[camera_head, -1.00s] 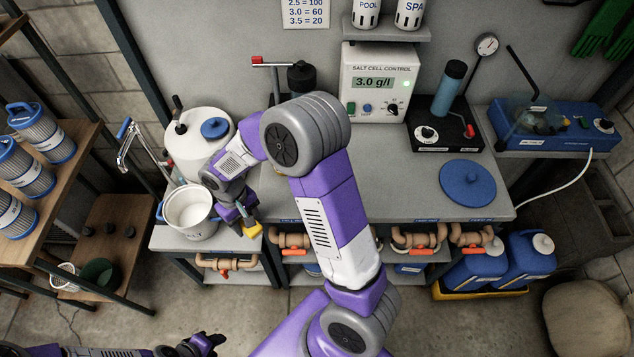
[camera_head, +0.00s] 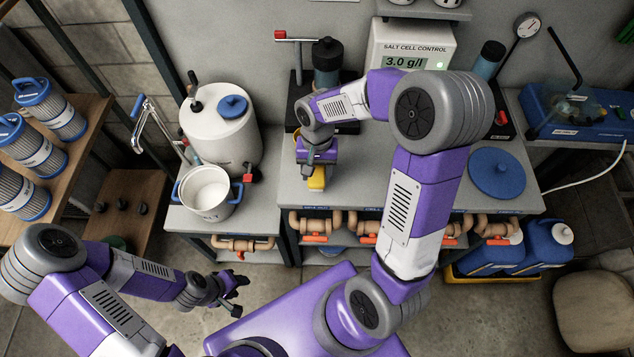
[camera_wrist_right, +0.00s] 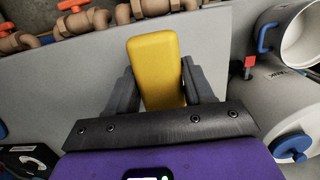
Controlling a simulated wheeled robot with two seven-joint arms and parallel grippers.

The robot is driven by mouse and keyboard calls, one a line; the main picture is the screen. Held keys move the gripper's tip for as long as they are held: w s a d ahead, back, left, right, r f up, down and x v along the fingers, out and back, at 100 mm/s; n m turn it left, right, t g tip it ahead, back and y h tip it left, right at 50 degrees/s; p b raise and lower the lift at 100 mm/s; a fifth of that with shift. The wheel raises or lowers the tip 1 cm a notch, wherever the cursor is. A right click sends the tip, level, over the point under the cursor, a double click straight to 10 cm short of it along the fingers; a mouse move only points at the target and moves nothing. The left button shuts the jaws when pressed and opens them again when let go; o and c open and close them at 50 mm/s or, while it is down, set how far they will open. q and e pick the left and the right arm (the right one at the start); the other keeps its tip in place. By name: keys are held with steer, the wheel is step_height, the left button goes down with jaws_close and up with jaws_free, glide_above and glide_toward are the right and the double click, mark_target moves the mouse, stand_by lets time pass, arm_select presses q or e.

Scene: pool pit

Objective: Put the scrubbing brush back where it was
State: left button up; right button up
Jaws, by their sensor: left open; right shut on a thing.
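The scrubbing brush shows as a yellow block (camera_head: 317,181). My right gripper (camera_head: 314,163) is shut on it, above the front part of the grey counter (camera_head: 265,190). In the right wrist view the yellow block (camera_wrist_right: 157,70) sits between the two dark fingers of the right gripper (camera_wrist_right: 160,85). Its bristles are not visible, and I cannot tell whether it touches the counter. My left gripper (camera_head: 230,290) is open and empty, low in front of the counter.
Left of the right gripper stand a white pot (camera_head: 206,193) with blue handles and a white tank (camera_head: 222,130). A dark pump (camera_head: 327,62) stands behind. A blue disc (camera_head: 497,175) lies at the right. Pipes with orange valves (camera_head: 315,238) run below the front edge.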

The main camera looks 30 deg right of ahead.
mark_target(317, 167)
step_height(317, 167, down, 6)
steer(key=shift+r+b, duration=0.15)
steer(key=shift+b, duration=0.25)
steer(key=o, duration=1)
steer(key=shift+w+r, duration=0.1)
steer(key=shift+r, duration=0.25)
steer(key=r, duration=0.3)
steer(key=r+p, duration=0.1)
steer(key=r, duration=0.3)
steer(key=w+r+p, duration=0.1)
steer(key=r, duration=0.3)
steer(key=shift+d+r, duration=0.2)
steer(key=shift+d, duration=0.15)
